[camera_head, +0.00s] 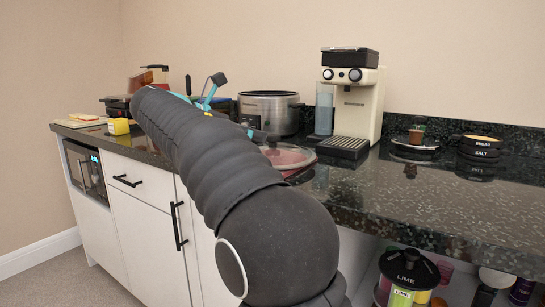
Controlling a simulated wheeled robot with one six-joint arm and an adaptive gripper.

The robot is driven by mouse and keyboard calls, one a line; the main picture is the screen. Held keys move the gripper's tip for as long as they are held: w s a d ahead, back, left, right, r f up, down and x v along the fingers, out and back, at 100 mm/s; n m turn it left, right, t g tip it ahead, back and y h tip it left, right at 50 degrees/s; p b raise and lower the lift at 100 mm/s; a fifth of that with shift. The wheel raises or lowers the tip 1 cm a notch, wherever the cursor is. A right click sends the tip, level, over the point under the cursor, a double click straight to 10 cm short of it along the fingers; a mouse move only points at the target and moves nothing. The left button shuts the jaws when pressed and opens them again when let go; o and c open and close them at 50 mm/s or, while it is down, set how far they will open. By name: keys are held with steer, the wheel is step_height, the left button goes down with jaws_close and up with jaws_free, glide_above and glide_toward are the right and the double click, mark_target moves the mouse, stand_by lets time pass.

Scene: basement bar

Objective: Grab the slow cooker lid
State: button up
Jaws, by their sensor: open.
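The slow cooker (268,108) is a silver pot with black side handles, standing on the dark counter with its top uncovered. A round, clear, reddish-looking glass lid (289,155) lies on the counter in front of it, partly hidden by my arm; it appears to be the slow cooker lid. My gripper (236,106), with teal and black parts, is open to the left of the slow cooker, above the counter and behind my arm. Much of it is hidden, and its exact distance from the lid cannot be told. I see nothing held in it.
A cream coffee machine (358,100) stands right of the slow cooker. A yellow item (118,126) sits at the left. The right counter front is clear.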

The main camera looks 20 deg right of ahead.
mark_target(273, 134)
steer(key=shift+b+x, duration=0.55)
steer(key=shift+x, duration=2.8)
steer(key=shift+s+r, duration=0.1)
steer(key=shift+r, duration=0.15)
jaws_close()
